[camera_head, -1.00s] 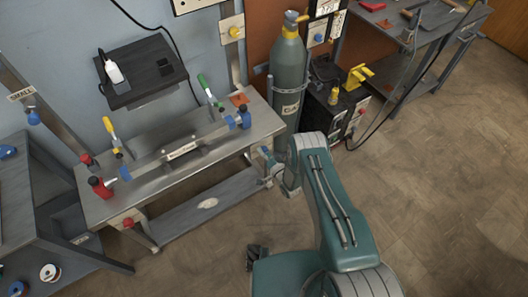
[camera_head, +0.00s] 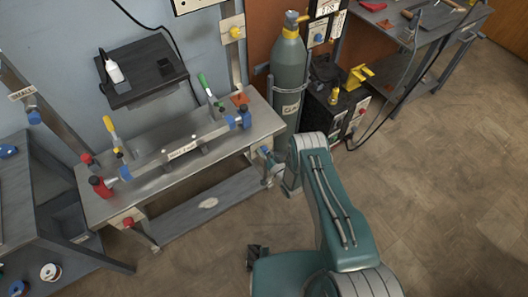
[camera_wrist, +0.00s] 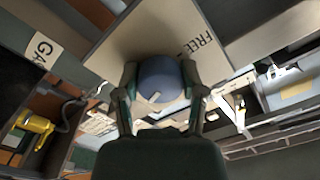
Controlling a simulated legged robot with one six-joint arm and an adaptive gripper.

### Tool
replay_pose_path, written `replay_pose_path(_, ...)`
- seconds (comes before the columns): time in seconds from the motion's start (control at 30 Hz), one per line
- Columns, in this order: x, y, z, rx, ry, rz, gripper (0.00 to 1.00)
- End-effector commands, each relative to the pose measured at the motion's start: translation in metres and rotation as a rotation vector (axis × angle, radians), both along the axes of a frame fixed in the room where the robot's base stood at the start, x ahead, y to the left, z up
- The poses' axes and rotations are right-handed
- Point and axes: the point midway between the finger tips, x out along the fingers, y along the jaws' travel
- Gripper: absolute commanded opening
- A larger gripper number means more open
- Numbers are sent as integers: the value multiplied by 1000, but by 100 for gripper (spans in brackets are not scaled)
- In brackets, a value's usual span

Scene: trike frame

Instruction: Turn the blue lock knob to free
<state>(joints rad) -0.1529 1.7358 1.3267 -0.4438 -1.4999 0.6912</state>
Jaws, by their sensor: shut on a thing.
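The blue lock knob (camera_wrist: 160,80) is round and dark blue, with a small light mark near its lower edge in the wrist view. It sits on a pale plate (camera_wrist: 140,35) that bears the word FREE to the right of the knob. My gripper (camera_wrist: 161,88) is shut on the knob, one finger on each side. In the head view my gripper (camera_head: 270,160) is at the right end of the metal workbench (camera_head: 225,155). There my arm partly hides the knob and plate. I cannot tell from the mark which setting the knob has.
A grey gas cylinder (camera_head: 287,80) stands close behind my arm. A black machine (camera_head: 330,115) is to its right. Clamps with red, yellow, green and blue parts hold a bar (camera_head: 200,140) on the bench. The floor (camera_head: 440,200) to the right is clear.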

Motion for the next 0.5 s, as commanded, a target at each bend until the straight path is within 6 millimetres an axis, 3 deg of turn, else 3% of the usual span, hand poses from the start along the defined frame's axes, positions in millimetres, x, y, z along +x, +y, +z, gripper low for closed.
replay_pose_path(0.5, 1, -2, -1, -410, -271, -6, 6)
